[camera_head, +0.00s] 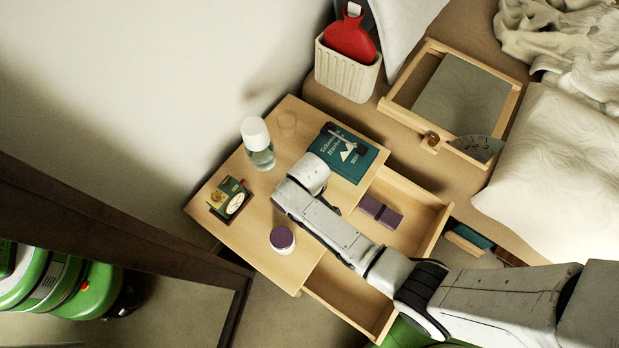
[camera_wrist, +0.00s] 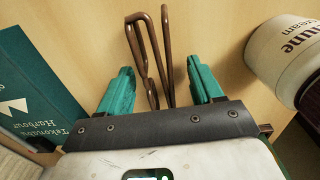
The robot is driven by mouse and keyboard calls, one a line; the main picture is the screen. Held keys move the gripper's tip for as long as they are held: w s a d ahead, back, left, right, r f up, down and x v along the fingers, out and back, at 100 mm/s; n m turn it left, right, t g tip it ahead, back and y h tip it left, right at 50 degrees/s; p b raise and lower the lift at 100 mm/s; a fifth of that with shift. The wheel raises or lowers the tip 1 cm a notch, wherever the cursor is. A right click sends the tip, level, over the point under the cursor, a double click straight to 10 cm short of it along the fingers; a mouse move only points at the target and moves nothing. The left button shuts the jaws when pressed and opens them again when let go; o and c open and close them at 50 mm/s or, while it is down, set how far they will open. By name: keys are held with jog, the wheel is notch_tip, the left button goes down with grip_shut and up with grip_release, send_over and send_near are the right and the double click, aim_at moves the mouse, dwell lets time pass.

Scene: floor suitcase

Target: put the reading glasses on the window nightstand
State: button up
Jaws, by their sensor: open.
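Brown thin-framed reading glasses (camera_wrist: 167,50) show in the wrist view, over the light wood top of a nightstand (camera_head: 245,215). My gripper (camera_wrist: 160,75) is open, with one green finger on each side of the frame. Whether the fingers touch it I cannot tell. In the head view my wrist hangs over the middle of this nightstand and hides the glasses and my fingers. No window is in view, so I cannot tell whether this is the window nightstand.
A teal book (camera_head: 343,155), a white-capped bottle (camera_head: 259,150), a small clock (camera_head: 234,203) and a purple-lidded jar (camera_head: 282,240) surround my wrist. The nightstand's drawer (camera_head: 420,213) is open, holding a purple case (camera_head: 380,211). A bed tray (camera_head: 400,100) lies at upper right.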

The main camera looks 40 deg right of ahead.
notch_tip(320, 180, up, 12)
jog(key=p, duration=0.1)
jog(key=shift+p, duration=0.3)
jog(key=s+d+r+m, duration=0.2)
jog(key=s+d+r, duration=0.2)
jog(key=s, duration=0.4)
jog(key=s+d+r+m+t, duration=0.1)
jog(key=s+d+r, duration=0.3)
jog(key=s, duration=0.4)
jog(key=shift+s+d+m, duration=0.15)
jog(key=shift+s+m, duration=0.1)
jog(key=shift+m, duration=0.25)
jog(key=shift+r, duration=0.1)
jog(key=shift+c, duration=0.2)
